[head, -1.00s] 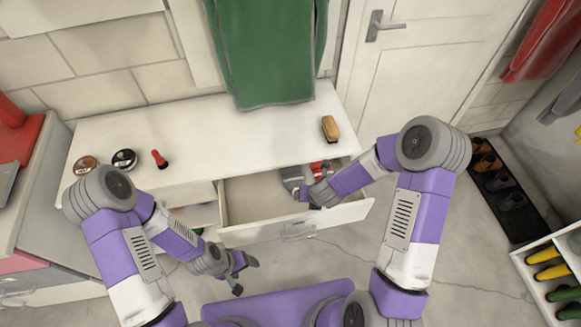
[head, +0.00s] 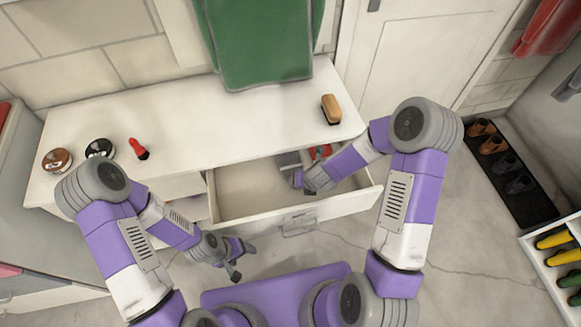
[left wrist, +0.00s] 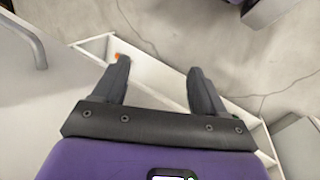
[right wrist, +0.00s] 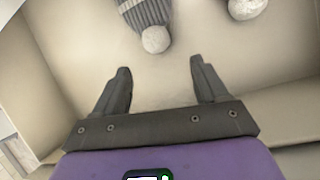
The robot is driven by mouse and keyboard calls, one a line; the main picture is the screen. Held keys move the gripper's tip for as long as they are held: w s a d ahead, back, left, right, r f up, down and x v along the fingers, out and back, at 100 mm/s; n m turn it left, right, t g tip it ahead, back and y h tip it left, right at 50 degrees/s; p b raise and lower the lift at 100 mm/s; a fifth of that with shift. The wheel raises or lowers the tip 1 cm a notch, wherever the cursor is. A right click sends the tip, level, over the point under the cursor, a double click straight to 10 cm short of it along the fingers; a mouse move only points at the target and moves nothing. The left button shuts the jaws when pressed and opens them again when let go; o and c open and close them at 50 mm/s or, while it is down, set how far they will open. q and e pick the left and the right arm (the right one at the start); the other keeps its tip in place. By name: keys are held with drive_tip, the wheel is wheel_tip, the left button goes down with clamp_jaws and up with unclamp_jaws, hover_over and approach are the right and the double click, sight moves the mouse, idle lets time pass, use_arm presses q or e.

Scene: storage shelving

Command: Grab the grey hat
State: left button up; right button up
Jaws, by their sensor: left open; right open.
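The grey knit hat (right wrist: 150,22) with a pale pompom lies in the open drawer (head: 240,212), at the top of the right wrist view. In the head view a grey part of it (head: 289,159) shows beside my right gripper (head: 298,181). My right gripper is open and empty inside the drawer; in the right wrist view its fingertips (right wrist: 160,65) point toward the hat, with a gap to the pompom. My left gripper (head: 236,262) is open and empty, low in front of the cabinet; its fingers also show in the left wrist view (left wrist: 158,68).
The drawer walls are close around my right gripper.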

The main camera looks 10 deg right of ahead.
sight(292, 168)
drive_tip(key=x, duration=0.3)
drive_tip(key=w+b+x, duration=0.1)
drive_tip(key=x, duration=0.3)
drive_tip(key=shift+w+a+b, duration=0.1)
drive_tip(key=shift+w+b, duration=0.05)
drive_tip(key=shift+b, duration=0.15)
drive_tip(key=c, duration=1.2)
drive_tip(key=shift+o, duration=0.2)
drive_tip(key=shift+r, duration=0.1)
